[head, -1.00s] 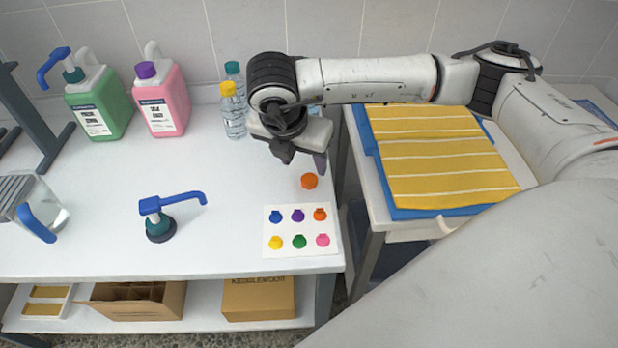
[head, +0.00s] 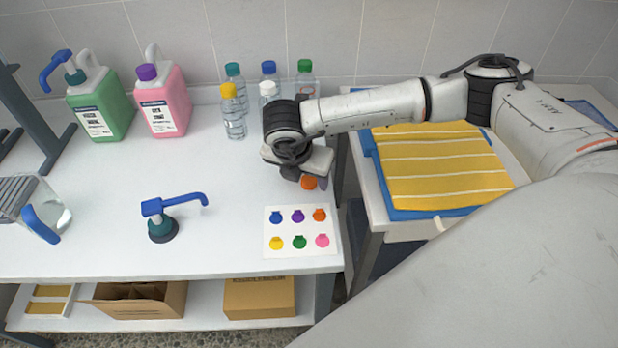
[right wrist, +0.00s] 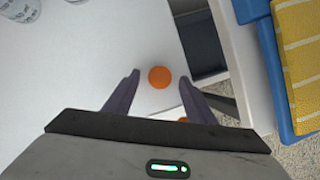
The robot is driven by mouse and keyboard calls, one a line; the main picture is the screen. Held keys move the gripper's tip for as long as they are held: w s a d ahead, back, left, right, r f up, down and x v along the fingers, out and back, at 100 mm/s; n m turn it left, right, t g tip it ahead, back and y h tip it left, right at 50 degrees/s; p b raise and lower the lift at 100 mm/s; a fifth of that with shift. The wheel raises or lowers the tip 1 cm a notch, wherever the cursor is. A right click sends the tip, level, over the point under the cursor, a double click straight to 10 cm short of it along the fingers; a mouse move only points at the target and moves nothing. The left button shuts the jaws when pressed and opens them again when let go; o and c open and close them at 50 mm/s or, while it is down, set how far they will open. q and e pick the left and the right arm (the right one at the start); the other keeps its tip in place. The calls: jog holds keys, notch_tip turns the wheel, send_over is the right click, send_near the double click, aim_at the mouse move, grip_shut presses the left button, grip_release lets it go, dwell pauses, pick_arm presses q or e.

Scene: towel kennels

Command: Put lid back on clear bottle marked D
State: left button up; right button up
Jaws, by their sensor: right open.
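A small round orange lid (head: 309,183) lies on the white table in front of the bottles, above the colour-marked sheet. My right gripper (head: 306,180) is low over it, partly covering it in the head view. In the right wrist view the orange lid (right wrist: 159,77) sits between the tips of the open, empty fingers (right wrist: 158,82). Clear bottles stand at the back: a yellow-capped one (head: 233,112), a teal-capped one (head: 235,72), a white-capped one (head: 268,90), a blue-capped one (head: 269,69) and a green-capped one (head: 305,75). I cannot read a D on any. My left gripper is out of view.
A white sheet (head: 270,245) with several coloured marks lies close to the lid. A blue pump head (head: 160,215) stands mid-table. Green (head: 100,110) and pink (head: 163,107) jugs stand at the back left. A gap separates the table from the stand with yellow towels (head: 440,165).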

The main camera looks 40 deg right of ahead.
aim_at(307, 183)
dwell(0.3)
jog(key=c, duration=1.1)
notch_tip(307, 183, up, 10)
jog(key=b, duration=0.1)
